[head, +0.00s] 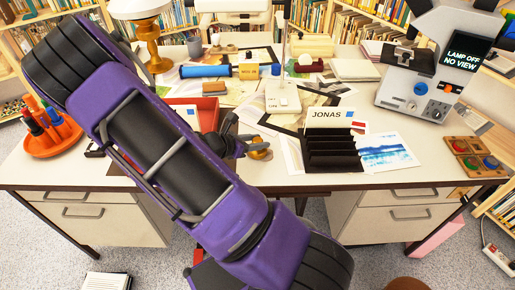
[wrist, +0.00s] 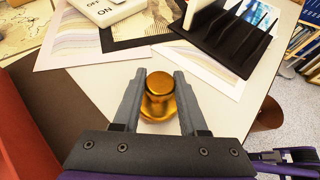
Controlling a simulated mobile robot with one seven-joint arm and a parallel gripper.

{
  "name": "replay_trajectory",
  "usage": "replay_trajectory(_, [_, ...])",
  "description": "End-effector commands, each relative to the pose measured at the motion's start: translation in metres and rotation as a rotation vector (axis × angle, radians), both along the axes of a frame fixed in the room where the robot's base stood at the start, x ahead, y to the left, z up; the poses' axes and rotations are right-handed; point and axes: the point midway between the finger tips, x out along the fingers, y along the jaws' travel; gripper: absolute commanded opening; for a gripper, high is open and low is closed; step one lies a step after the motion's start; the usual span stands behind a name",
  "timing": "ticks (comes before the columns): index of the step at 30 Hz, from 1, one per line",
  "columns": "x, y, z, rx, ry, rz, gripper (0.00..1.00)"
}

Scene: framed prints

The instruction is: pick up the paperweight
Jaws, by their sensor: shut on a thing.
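The paperweight is a shiny brass piece with a rounded knob on a wider round base. In the wrist view the paperweight (wrist: 159,97) is between the two grey fingers of my gripper (wrist: 160,76), which is shut on it. In the head view my gripper (head: 243,146) is at the front middle of the desk, and part of the paperweight (head: 260,153) shows beside the fingers. The rest is hidden by them. I cannot tell whether its base touches the desk (head: 400,180).
A black sorter (head: 332,152) with a JONAS card stands right of my gripper. A white switch box (head: 282,98) is behind it, among papers. A red tray (head: 200,112) is to the left. The desk's front edge is close.

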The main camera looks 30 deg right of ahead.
Motion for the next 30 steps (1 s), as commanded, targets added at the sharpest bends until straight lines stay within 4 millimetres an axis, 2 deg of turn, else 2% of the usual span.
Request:
replay_trajectory(17, [0.0,0.0,0.004,-0.001,-0.002,0.0,0.0])
replay_trajectory(20, [0.001,0.0,0.016,0.0,-0.004,-0.001,0.0])
replay_trajectory(30, [0.0,0.0,0.081,0.001,-0.005,-0.002,0.0])
